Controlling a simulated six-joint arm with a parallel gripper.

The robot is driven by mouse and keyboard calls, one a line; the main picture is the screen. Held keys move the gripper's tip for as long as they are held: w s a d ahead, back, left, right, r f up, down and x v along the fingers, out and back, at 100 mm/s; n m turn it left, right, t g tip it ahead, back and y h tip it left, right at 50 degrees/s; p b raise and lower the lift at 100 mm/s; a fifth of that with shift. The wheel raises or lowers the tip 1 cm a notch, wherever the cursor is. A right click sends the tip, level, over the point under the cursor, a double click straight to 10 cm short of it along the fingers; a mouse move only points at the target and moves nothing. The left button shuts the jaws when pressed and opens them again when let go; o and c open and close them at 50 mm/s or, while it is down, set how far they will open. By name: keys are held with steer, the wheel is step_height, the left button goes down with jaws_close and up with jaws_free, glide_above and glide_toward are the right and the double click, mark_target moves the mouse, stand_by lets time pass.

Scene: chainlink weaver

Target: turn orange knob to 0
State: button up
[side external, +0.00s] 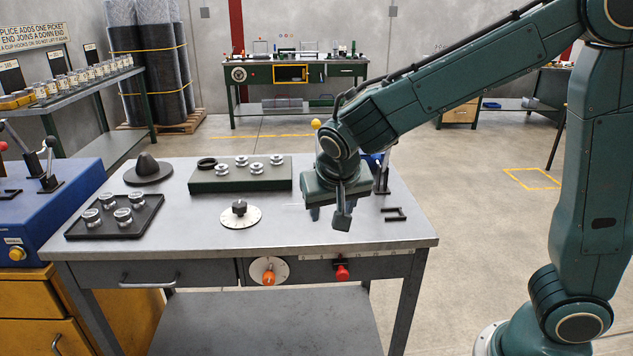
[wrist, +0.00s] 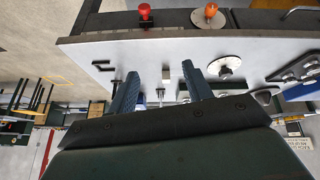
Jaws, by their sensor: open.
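The orange knob (side external: 269,278) sits on a round pale dial plate (side external: 258,268) on the front face of the workbench, below the top's edge. The dial's marks are too small to read. In the wrist view the orange knob (wrist: 210,12) is at the top edge, right of centre. My gripper (side external: 329,215) is above the right part of the bench top, pointing down, apart from the knob and to its right. In the wrist view my gripper (wrist: 157,75) has its two blue fingers spread with nothing held between them.
A red knob (side external: 342,272) is on the same front face, right of the orange one. A black knob on a white dial (side external: 240,214) stands on the bench top (side external: 190,237). A green block with spools (side external: 235,182), a dark tray (side external: 115,232) and a black bracket (side external: 395,214) lie around.

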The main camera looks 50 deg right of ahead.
steer(key=w+a+f+m+t+h, duration=0.1)
steer(key=w+a+f+h, duration=0.15)
steer(key=f, duration=0.25)
steer(key=w+a+f+m+h, duration=0.1)
steer(key=w+a+f, duration=0.2)
steer(key=a+f, duration=0.15)
steer(key=m+t+h, duration=0.1)
steer(key=t+h, duration=0.1)
steer(key=t, duration=0.3)
glide_toward(269, 281)
steer(key=v, duration=0.5)
steer(key=shift+w+r, duration=0.15)
steer(key=shift+w, duration=0.15)
steer(key=shift+w+d, duration=0.1)
steer(key=shift+d, duration=0.05)
steer(key=x, duration=1.3)
steer(key=shift+d+f, duration=0.2)
steer(key=shift+f, duration=0.15)
steer(key=c, duration=1)
